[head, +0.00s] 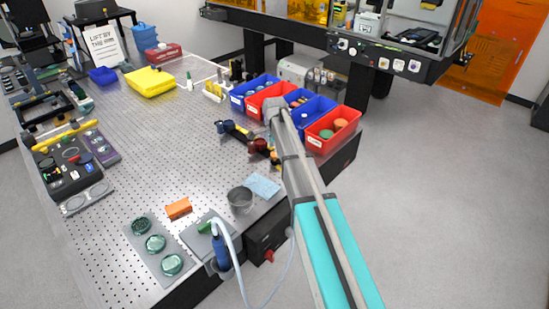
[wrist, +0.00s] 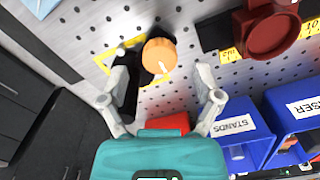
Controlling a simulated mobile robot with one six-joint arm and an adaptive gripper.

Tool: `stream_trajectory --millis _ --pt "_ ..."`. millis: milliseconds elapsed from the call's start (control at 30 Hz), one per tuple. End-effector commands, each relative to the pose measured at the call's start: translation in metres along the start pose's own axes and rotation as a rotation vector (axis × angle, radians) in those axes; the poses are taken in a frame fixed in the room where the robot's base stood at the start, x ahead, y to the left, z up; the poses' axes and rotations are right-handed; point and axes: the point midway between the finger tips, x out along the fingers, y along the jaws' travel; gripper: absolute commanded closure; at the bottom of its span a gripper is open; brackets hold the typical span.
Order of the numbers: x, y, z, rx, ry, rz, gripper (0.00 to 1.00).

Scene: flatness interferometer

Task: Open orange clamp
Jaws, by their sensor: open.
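The orange clamp shows in the wrist view as a round orange knob (wrist: 160,56) with a white pointer mark. It sits on a black part, by a yellow outline on the perforated table top. My gripper (wrist: 165,78) is open, its two grey fingers spread with the knob between and just beyond the tips. The fingers do not appear to touch the knob. In the head view a small orange spot (head: 275,158) beside my arm seems to be the same clamp.
A dark red round mount (wrist: 270,32) stands right of the clamp on a black rail with yellow labels. Blue bins (wrist: 242,132) lie at the lower right. In the head view, red and blue bins (head: 333,142) line the table edge near my arm.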

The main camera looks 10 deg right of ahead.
Motion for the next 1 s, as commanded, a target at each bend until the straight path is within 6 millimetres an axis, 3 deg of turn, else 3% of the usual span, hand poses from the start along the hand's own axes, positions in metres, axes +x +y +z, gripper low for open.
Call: stream_trajectory --millis 233,733,767,1000 --pt "0.017 0.000 0.000 0.000 0.000 0.000 0.18" --pt "0.020 0.000 -0.001 0.001 0.000 0.000 0.18" --pt "0.020 0.000 -0.001 0.001 0.000 0.000 0.20" --pt "0.020 0.000 -0.001 0.001 0.000 0.000 0.64"
